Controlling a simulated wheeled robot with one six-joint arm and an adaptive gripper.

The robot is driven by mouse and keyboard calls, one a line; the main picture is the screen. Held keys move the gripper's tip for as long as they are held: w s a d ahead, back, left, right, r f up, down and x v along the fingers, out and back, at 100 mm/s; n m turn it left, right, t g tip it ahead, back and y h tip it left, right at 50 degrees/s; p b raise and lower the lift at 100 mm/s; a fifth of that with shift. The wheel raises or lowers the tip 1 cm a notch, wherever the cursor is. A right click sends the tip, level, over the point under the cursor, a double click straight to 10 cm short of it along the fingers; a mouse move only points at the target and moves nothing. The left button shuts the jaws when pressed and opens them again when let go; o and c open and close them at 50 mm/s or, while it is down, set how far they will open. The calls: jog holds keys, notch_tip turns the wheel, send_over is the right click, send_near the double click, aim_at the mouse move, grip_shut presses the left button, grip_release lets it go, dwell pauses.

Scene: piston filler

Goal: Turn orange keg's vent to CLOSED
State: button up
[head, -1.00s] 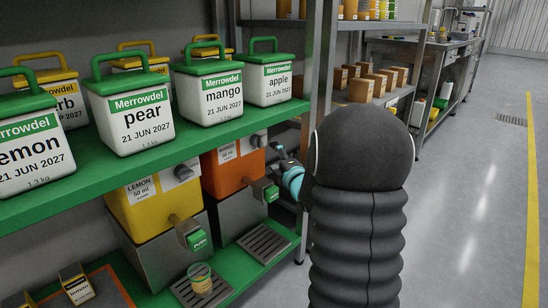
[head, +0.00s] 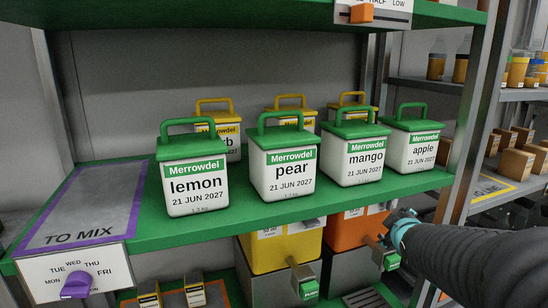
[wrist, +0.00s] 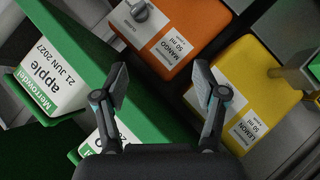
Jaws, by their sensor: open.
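The orange keg (head: 347,232) stands under the green shelf, its upper part partly hidden by the shelf edge. In the wrist view the orange keg (wrist: 180,40) shows with a MANGO 50 ml label and a grey knob (wrist: 137,11), apparently its vent, on a white plate at the picture's top edge. The knob's setting is not legible. My gripper (head: 402,222) is just right of the orange keg in the head view. In the wrist view my gripper (wrist: 160,84) is open and empty, its fingers apart below the keg in the picture, and the knob lies beyond the fingertips.
A yellow keg (head: 284,248) with a LEMON label stands left of the orange one. White tubs with green lids, such as mango (head: 352,158) and apple (head: 412,146), line the green shelf (head: 240,222) close above. A metal post (head: 470,130) stands to the right.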

jog(key=s+a+m+g+y+p, duration=0.1)
jog(key=s+a, duration=0.3)
jog(key=s, duration=0.4)
jog(key=s+a+m+g+y+p, duration=0.1)
jog(key=s+a+m+g+p, duration=0.1)
jog(key=s, duration=0.7)
jog(key=s+a+r+m+g+p, duration=0.1)
jog(key=s+a+m+g+p, duration=0.1)
jog(key=s+a+m, duration=0.3)
jog(key=s+a+g, duration=0.1)
jog(key=s+a, duration=0.1)
jog(key=s, duration=0.2)
jog(key=shift+g+y, duration=0.4)
jog(key=shift+r, duration=0.1)
jog(key=shift+c, duration=0.2)
